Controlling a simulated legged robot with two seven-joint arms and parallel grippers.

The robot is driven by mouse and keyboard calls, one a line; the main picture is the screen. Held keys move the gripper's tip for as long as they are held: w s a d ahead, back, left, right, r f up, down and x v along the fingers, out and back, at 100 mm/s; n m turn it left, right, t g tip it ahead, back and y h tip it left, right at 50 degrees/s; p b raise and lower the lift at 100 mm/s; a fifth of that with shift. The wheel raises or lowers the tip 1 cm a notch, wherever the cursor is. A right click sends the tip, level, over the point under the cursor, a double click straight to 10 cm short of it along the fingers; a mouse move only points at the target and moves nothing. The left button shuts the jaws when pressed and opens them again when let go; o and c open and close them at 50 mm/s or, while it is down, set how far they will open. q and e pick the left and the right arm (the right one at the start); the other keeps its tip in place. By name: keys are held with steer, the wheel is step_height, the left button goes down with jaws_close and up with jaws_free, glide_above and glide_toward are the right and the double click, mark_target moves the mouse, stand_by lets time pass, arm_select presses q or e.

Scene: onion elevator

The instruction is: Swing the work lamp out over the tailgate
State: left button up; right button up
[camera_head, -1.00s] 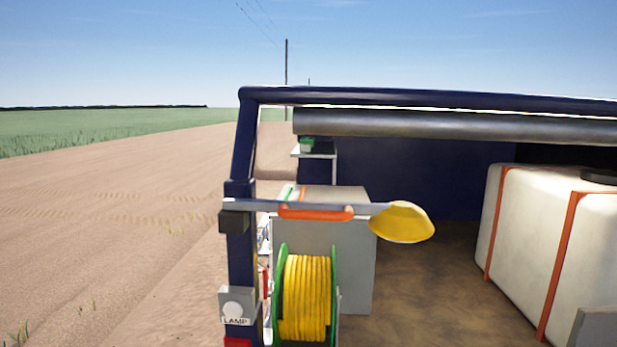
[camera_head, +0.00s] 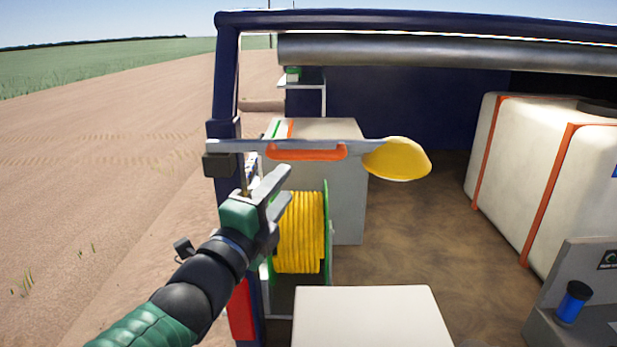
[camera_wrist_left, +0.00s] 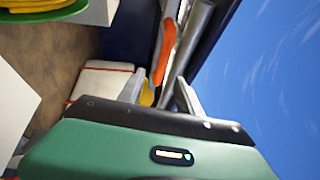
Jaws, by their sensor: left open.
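The work lamp has a yellow head (camera_head: 397,158) on a grey arm (camera_head: 255,147) with an orange handle (camera_head: 306,151). The arm reaches right from a dark blue post (camera_head: 227,105), across the vehicle bed. My left gripper (camera_head: 283,188) is open, just below and left of the handle in the head view, apart from it. In the left wrist view, the orange handle (camera_wrist_left: 163,50) shows beyond the open fingers (camera_wrist_left: 160,92), with part of the yellow head behind. The lamp switch plate seen earlier is hidden behind my arm or out of view. My right gripper is not in view.
A yellow hose reel (camera_head: 300,233) with green rims stands behind my gripper, before a grey box (camera_head: 346,190). A white surface (camera_head: 365,315) lies in front. A strapped white tank (camera_head: 520,180) and blue spool (camera_head: 572,303) are at right. Open field lies left.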

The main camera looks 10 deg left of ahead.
mark_target(301, 159)
arm_select(q)
steer(key=w, duration=0.1)
steer(key=w+r+p, duration=0.1)
steer(key=w+p, duration=0.1)
steer(key=shift+w+a+r, duration=0.25)
steer(key=shift+a+r, duration=0.05)
steer(key=p+x, duration=0.1)
steer(key=x, duration=0.1)
steer(key=d+p+x, duration=0.1)
steer(key=x, duration=0.2)
steer(key=p+x, duration=0.1)
steer(key=x, duration=0.1)
steer(key=shift+w+d+f, duration=0.1)
steer(key=shift+d+f, duration=0.15)
steer(key=shift+d, duration=0.05)
steer(key=shift+w+d, duration=0.2)
steer(key=shift+w, duration=0.1)
steer(key=shift+s+a, duration=0.2)
steer(key=shift+a, duration=0.4)
steer(key=shift+c, duration=1.1)
steer(key=shift+a, duration=0.15)
steer(key=c, duration=0.5)
jaws_close()
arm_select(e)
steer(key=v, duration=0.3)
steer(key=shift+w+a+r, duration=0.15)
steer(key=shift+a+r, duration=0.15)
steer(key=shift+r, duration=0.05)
